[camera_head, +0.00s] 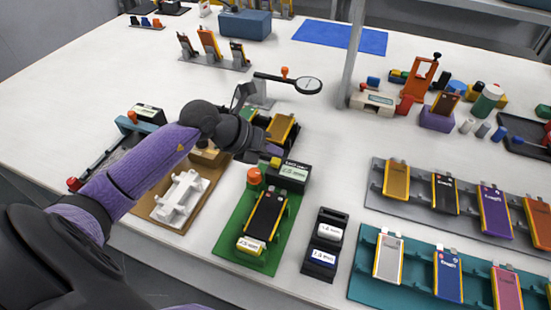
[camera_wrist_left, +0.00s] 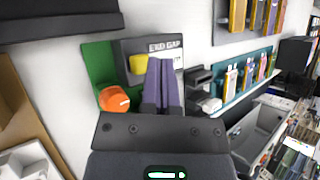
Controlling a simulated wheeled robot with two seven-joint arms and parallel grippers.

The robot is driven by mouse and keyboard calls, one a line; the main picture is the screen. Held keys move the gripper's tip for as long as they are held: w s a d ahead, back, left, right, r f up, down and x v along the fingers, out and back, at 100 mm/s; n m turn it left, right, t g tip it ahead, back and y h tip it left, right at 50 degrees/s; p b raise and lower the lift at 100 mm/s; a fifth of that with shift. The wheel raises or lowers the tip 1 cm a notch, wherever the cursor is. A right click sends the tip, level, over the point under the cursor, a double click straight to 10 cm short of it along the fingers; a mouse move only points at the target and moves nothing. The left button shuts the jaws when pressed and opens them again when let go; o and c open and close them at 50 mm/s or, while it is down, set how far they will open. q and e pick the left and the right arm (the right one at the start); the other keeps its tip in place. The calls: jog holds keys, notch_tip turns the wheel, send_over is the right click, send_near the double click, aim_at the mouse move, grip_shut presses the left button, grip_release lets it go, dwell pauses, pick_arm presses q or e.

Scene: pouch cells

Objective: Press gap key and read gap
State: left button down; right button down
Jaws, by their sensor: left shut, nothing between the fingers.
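The gap gauge stands on a green base (camera_head: 226,244) with a dark pouch cell (camera_head: 266,212) lying on it. Its dark display box (camera_head: 290,172) has a pale screen that is too small to read surely. In the left wrist view the box face (camera_wrist_left: 165,46) is labelled "END GAP". A yellow key (camera_wrist_left: 138,64) sits on the box, left of my fingertips. An orange knob (camera_head: 254,176) stands beside it, also in the left wrist view (camera_wrist_left: 114,99). My left gripper (camera_head: 270,152) is shut and empty, its purple fingertips (camera_wrist_left: 161,65) over the box, just right of the key. My right gripper is out of view.
A white fixture (camera_head: 180,198) on a brown board is left of the gauge. A black holder (camera_head: 325,243) with small labelled blocks stands right of it. Grey (camera_head: 372,196) and teal (camera_head: 362,282) racks of pouch cells lie further right. A grey post (camera_head: 350,60) rises behind.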

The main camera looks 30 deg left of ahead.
pick_arm(q)
jog(key=shift+f, duration=0.45)
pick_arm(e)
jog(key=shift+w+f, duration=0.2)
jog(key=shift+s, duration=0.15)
pick_arm(q)
jog(key=shift+f, duration=0.15)
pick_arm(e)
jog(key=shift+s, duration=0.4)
